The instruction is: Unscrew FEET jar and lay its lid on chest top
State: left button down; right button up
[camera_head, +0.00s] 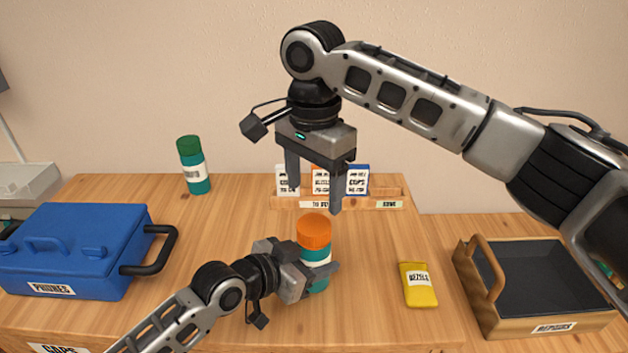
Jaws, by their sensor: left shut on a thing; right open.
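A teal jar (317,257) with an orange lid (314,231) and a white label stands upright on the wooden chest top (230,240); its label is partly hidden and I cannot read it. My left gripper (320,275) is shut around the jar's body, below the lid. My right gripper (314,199) is open and empty, pointing down just above the orange lid, with its fingers apart. A second teal jar (193,166) with a green lid stands at the back left; its label is too small to read.
A yellow packet (418,286) lies right of the jar. A wooden REPAIRS tray (533,328) is at the far right. A rack (340,202) with several cards is behind. Bare top lies between case and jar.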

aim_at(313, 224)
notch_tip(313, 224, down, 8)
jog(key=shift+r, duration=0.1)
dwell(0.4)
jog(key=c, duration=1)
jog(key=n, duration=1)
jog(key=o, duration=1.1)
jog(key=shift+c, duration=0.2)
